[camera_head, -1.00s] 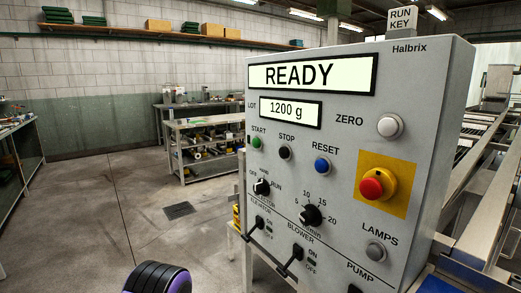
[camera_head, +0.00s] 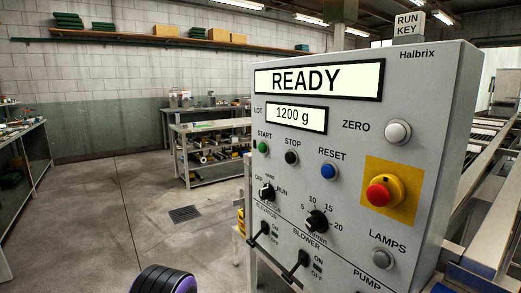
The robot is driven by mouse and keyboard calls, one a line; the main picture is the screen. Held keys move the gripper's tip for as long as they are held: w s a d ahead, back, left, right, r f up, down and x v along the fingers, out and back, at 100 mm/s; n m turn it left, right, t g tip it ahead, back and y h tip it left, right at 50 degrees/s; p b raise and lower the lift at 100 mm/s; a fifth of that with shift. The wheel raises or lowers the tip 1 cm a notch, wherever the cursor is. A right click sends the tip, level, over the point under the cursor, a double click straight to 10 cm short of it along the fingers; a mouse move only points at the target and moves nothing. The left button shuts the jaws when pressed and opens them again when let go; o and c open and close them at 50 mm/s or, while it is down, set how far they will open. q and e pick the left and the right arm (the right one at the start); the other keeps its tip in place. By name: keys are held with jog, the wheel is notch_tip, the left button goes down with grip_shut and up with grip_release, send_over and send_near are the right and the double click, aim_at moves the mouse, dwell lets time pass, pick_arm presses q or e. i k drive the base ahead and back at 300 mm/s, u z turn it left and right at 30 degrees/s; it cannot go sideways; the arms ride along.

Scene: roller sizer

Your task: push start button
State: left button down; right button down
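The grey control panel (camera_head: 345,120) stands at the right of the head view. Its green start button (camera_head: 263,147) sits at the panel's left edge under the label START. The black stop button (camera_head: 291,157) and the blue reset button (camera_head: 329,171) are to its right. The display (camera_head: 319,79) reads READY and the lot display (camera_head: 296,117) reads 1200 g. A black and purple rounded part of my own arm shows at the bottom edge, below and left of the panel, apart from the start button. Neither gripper's fingers are in view.
A red emergency knob (camera_head: 384,192) on a yellow plate, a selector knob (camera_head: 267,193), a speed dial (camera_head: 316,221) and lever switches (camera_head: 302,258) also stick out from the panel. A workbench (camera_head: 210,150) stands behind. The floor left of the panel is clear.

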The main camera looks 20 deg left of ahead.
aim_at(262, 148)
jog(key=z, duration=1.25)
jog(key=k, duration=0.9)
jog(key=u, duration=0.7)
jog(key=i, duration=1)
jog(key=u, duration=0.05)
